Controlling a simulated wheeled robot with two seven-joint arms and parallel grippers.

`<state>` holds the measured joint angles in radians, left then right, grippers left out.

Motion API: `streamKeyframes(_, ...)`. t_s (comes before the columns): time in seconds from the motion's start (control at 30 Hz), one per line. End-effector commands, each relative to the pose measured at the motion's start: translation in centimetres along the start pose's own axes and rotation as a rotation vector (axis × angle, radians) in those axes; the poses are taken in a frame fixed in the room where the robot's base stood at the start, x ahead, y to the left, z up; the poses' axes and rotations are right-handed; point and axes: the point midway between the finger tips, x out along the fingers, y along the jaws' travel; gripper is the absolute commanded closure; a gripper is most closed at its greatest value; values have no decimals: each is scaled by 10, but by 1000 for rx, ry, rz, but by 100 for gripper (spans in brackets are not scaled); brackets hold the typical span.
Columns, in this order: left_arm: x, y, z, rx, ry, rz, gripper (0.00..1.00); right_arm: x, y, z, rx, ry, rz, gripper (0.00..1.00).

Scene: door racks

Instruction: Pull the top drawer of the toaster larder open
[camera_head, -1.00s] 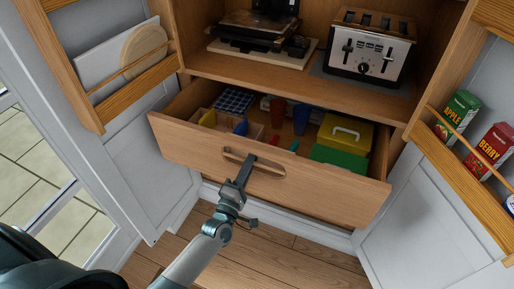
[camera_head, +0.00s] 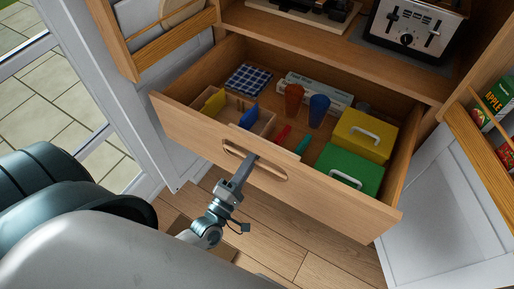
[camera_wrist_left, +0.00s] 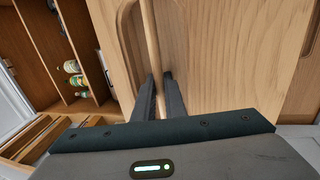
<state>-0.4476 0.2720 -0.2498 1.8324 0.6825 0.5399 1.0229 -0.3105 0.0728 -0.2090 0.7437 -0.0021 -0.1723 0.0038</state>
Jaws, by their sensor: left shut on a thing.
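The top drawer (camera_head: 330,195) of the toaster larder is pulled far out, and its contents show from above. Its wooden front has a slot-shaped handle (camera_head: 270,170) with a bar. My left gripper (camera_head: 247,163) is shut on that handle bar. In the left wrist view the fingers (camera_wrist_left: 158,95) close on either side of the wooden bar (camera_wrist_left: 149,45). The toaster (camera_head: 412,32) stands on the shelf above the drawer. My right gripper is not in view.
The drawer holds a yellow box (camera_head: 362,136), a green box (camera_head: 348,172), a blue cup (camera_head: 318,110), an orange cup (camera_head: 293,98) and a checked cloth (camera_head: 249,79). White doors with racks stand open at left (camera_head: 165,100) and right (camera_head: 440,215). Wooden floor lies below.

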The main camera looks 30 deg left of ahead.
Motion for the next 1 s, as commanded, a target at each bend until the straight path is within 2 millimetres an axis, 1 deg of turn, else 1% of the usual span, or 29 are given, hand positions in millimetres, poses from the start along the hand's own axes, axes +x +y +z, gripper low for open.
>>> streamKeyframes(0.13, -4, 0, 0, 0, 0, -1, 100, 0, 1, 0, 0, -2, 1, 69)
streamKeyframes(0.47, -5, 1, 0, 0, 0, 0, 100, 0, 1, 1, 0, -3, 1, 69)
streamKeyframes(0.5, -5, 1, 0, 0, 0, 0, 82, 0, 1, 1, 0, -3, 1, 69)
streamKeyframes(1.0, -5, 1, 0, 0, 0, 0, 82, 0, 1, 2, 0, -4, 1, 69)
